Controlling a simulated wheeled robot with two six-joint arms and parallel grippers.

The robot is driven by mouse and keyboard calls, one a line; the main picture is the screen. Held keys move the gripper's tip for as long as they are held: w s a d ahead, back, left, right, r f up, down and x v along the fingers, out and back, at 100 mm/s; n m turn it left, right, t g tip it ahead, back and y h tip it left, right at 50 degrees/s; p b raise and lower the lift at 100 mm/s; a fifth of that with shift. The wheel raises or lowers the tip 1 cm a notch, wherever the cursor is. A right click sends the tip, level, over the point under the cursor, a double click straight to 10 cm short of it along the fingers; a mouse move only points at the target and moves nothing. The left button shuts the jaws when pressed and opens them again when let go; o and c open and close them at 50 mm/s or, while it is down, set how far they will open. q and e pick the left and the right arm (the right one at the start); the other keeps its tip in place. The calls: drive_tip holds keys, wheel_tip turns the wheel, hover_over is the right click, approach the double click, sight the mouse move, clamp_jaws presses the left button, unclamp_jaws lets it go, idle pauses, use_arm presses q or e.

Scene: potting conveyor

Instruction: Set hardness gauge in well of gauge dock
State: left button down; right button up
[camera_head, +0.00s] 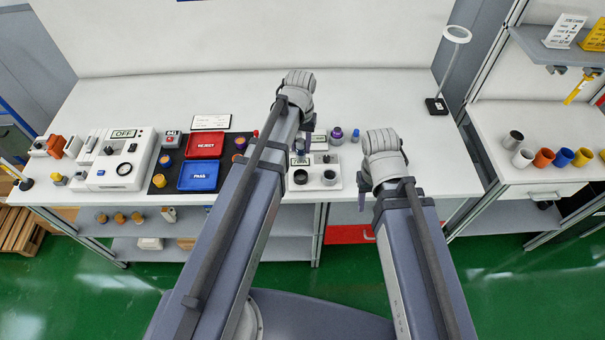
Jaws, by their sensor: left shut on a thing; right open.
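My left gripper (307,128) is over the middle of the bench, largely hidden behind its own wrist and arm. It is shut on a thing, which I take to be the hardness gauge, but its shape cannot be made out. Just below it in the picture is a white block (315,184) with a small display and dark round parts, likely the gauge dock. My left arm covers its left side. I cannot tell whether the held thing touches it. My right gripper (362,198) is open, pointing down near the bench's front edge, right of the white block.
A red REJECT tray (205,145) and a blue PASS tray (198,177) lie on a dark mat. A white machine reading OFF (120,162) stands left. A purple-topped jar (336,135) and blue item (355,135) stand behind the block. The bench's right side is clear up to a lamp (437,105).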

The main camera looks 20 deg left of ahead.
sight(300, 158)
use_arm(q)
drive_tip(key=shift+f+b, duration=3.25)
drive_tip(key=shift+b, duration=0.05)
drive_tip(key=shift+f, duration=0.1)
wheel_tip(300, 158, down, 4)
drive_tip(key=b, duration=0.3)
drive_tip(key=shift+r+b, duration=0.25)
drive_tip(key=shift+b, duration=0.1)
drive_tip(key=shift+f, duration=0.2)
drive_tip(key=c, duration=0.5)
unclamp_jaws()
drive_tip(key=shift+r, duration=0.1)
